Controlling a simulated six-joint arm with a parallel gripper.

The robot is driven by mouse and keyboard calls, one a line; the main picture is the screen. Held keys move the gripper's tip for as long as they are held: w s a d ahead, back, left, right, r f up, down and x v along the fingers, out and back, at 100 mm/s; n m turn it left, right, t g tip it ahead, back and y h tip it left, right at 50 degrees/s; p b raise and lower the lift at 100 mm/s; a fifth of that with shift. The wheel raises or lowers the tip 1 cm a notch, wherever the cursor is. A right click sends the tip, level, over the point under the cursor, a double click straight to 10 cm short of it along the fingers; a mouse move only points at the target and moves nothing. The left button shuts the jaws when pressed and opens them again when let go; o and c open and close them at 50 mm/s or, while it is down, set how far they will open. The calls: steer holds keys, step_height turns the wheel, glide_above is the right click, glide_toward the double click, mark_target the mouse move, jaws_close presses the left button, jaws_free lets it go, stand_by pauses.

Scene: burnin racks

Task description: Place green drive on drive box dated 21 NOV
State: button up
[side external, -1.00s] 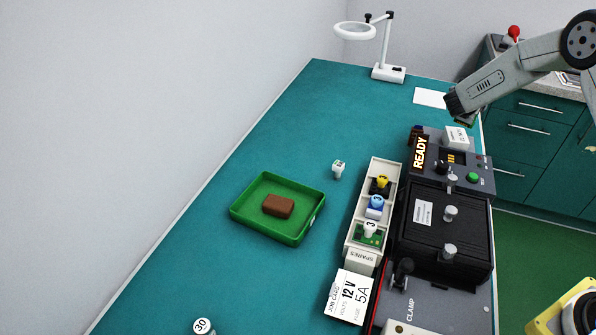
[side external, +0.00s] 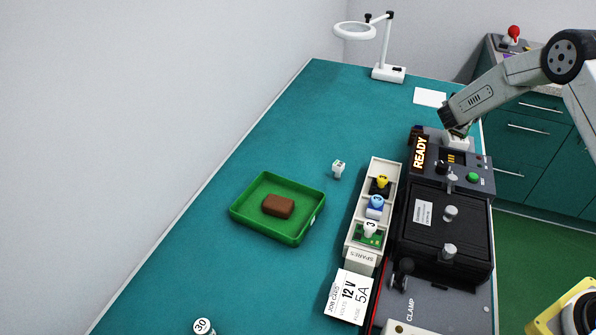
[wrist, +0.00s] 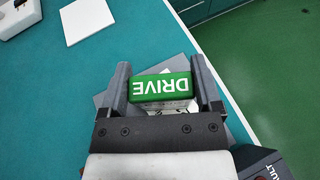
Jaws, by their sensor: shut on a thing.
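The green drive (wrist: 160,86), marked DRIVE, is between the two fingers of my gripper (wrist: 163,85) in the wrist view. My gripper is shut on it. In the side view my gripper (side external: 457,130) is low at the far end of the dark machine, right at a white box (side external: 457,143). The gripper partly covers this box, and I cannot read a date on it. A strip of white with print (wrist: 172,107) shows just under the drive in the wrist view. I cannot tell whether drive and box touch.
A dark machine with a READY display (side external: 419,153) stands beside a spares rack (side external: 353,240) with several coloured parts. A green tray (side external: 240,217) holds a brown block (side external: 278,206). A job card (side external: 349,296) lies in front. The teal table is clear on the left.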

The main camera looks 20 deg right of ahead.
steer(key=shift+f, duration=0.1)
steer(key=o, duration=1.1)
steer(key=v, duration=1.2)
